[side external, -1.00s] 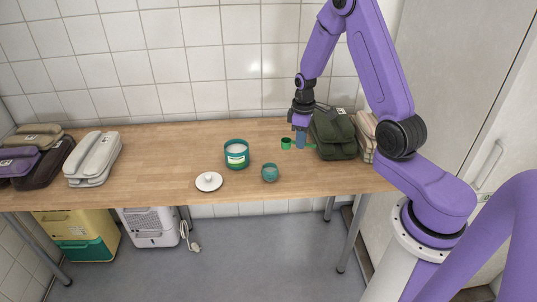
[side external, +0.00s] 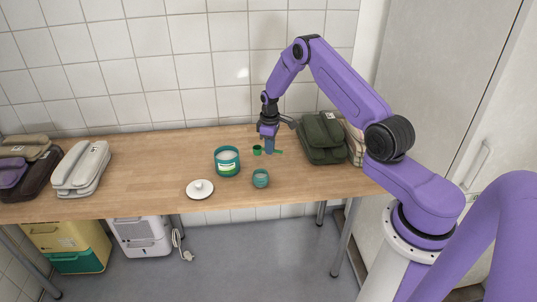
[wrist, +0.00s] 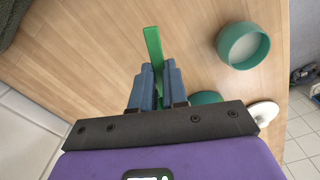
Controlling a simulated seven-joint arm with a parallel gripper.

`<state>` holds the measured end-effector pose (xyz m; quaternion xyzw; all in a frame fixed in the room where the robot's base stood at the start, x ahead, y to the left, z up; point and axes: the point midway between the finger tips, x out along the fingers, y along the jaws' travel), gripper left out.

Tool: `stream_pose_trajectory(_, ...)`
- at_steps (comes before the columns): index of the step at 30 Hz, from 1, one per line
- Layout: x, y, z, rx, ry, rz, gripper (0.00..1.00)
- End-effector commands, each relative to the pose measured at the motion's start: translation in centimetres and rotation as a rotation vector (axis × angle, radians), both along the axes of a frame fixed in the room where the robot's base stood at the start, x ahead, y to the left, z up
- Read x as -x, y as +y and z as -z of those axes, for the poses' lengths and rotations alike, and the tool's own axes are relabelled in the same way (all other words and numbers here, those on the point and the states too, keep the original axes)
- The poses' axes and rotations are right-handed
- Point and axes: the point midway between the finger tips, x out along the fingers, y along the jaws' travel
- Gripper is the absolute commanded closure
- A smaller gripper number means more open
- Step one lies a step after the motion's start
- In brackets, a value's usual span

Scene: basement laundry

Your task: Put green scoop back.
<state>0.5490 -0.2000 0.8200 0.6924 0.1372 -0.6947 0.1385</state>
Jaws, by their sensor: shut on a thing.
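My gripper (side external: 270,146) is shut on the green scoop, above the back part of the table. The scoop's small round cup (side external: 257,150) is left of the fingers, and its handle sticks out to the right. In the wrist view the handle (wrist: 153,45) shows beyond the fingertips (wrist: 158,70); the scoop's cup is hidden there. The teal canister (side external: 227,168) with a pale label stands open, left and in front of my gripper. Its white lid with a knob (side external: 200,188) lies on the table in front of it.
A small teal pot (side external: 261,181) stands right of the lid; it also shows in the wrist view (wrist: 262,58). A dark green bag (side external: 322,142) is close on my gripper's right. Grey and dark cases (side external: 82,170) lie at the far left. The wooden table (side external: 135,165) is clear between.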

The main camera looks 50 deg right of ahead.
Motion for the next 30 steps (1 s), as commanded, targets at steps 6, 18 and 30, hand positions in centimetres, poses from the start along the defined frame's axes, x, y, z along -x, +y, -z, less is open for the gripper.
stream_pose_trajectory(6,-0.7,-0.2,0.9,0.0,0.0,0.0,1.0)
stream_pose_trajectory(18,-0.9,-0.3,4.2,0.0,0.0,0.0,1.0)
stream_pose_trajectory(30,-0.9,-0.3,4.5,0.0,0.0,0.0,0.67)
